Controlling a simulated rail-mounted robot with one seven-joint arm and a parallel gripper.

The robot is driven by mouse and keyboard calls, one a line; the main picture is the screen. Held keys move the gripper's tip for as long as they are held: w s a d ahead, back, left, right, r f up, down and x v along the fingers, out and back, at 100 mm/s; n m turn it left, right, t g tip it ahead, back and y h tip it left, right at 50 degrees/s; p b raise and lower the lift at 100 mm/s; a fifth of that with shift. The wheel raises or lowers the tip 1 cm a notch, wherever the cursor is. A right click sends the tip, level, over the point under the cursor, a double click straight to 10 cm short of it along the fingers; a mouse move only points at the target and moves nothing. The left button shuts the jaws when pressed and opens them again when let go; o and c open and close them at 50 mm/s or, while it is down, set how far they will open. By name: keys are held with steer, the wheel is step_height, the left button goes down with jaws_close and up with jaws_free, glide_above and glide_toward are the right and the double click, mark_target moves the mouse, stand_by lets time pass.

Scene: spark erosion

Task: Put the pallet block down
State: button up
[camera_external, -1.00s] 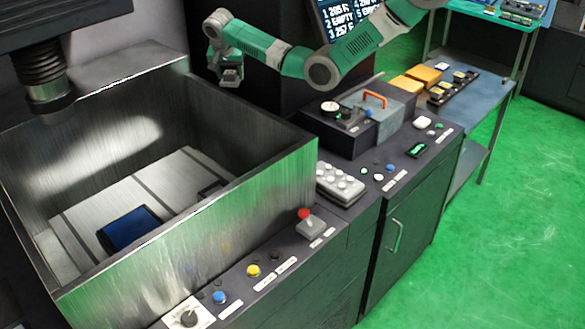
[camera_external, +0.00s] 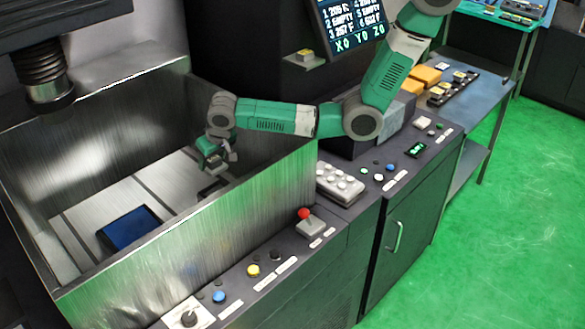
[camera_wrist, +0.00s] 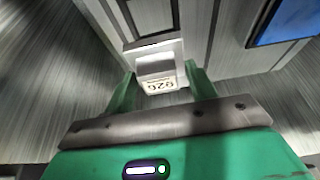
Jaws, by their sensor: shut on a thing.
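My gripper (camera_external: 214,160) is inside the metal tank (camera_external: 240,215), above the right part of its floor. In the wrist view my gripper (camera_wrist: 160,78) is shut on the pallet block (camera_wrist: 160,70), a silver-white block with a label that reads 926 upside down. The block sits between the two green fingers. A dark-edged frame (camera_external: 212,187) lies on the tank floor just below my gripper. I cannot tell whether the block touches anything below.
A dark blue rectangular thing (camera_external: 130,228) lies on the slotted tank floor to the left; it also shows in the wrist view (camera_wrist: 290,20). High tank walls surround my gripper. A dark cylindrical head (camera_external: 47,85) hangs over the tank's left side. The control panel (camera_external: 345,205) runs along the front.

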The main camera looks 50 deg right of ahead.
mark_target(220, 169)
step_height(220, 169, down, 5)
steer(key=shift+d+r, duration=0.1)
steer(key=shift+w+f, duration=0.1)
steer(key=shift+f, duration=2.45)
steer(key=shift+f, duration=0.2)
steer(key=o, duration=1.3)
steer(key=p+v, duration=0.1)
steer(key=v, duration=1.1)
steer(key=shift+r, duration=0.25)
